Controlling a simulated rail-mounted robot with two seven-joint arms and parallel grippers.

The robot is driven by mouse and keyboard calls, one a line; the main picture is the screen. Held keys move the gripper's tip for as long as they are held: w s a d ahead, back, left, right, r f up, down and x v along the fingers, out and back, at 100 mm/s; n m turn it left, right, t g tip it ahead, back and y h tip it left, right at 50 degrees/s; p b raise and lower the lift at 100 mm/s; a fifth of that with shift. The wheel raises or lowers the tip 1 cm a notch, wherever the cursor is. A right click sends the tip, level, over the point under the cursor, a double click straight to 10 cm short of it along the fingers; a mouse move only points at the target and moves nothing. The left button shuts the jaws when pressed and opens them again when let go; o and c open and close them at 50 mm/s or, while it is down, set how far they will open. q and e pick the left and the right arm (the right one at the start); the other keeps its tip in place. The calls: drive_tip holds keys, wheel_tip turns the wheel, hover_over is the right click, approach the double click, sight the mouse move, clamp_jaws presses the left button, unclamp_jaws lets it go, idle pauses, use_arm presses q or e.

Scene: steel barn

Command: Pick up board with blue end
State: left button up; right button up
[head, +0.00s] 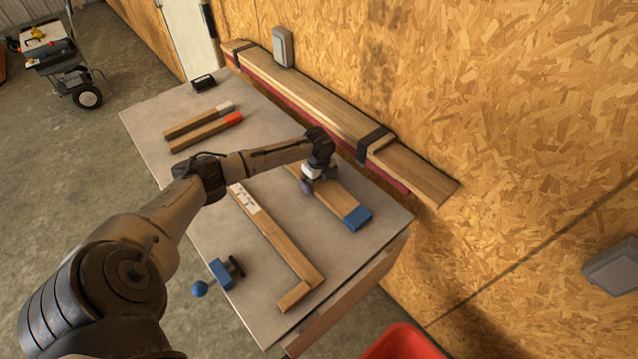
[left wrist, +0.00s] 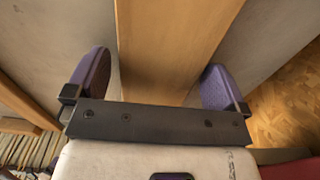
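The board with the blue end (head: 336,196) lies flat on the grey table. Its blue end (head: 357,218) points to the lower right in the head view. My left gripper (head: 307,186) is over the board's far part, away from the blue end, and hides some of it. In the left wrist view my gripper's two purple fingers (left wrist: 158,85) are apart. The bare wood of the board (left wrist: 170,45) runs between them, with a narrow gap at each side. The blue end does not show there. My right gripper is not in view.
On the table (head: 150,115) are boards with a white end (head: 225,107) and an orange end (head: 233,118), an L-shaped wooden piece (head: 275,235) and a blue clamp (head: 221,273). Strapped planks (head: 320,100) run along the wall side. A red bin (head: 403,343) stands below the near edge.

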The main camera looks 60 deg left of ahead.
use_arm(q)
drive_tip(key=c, duration=0.9)
drive_tip(key=shift+c, duration=0.4)
drive_tip(key=shift+r, duration=0.15)
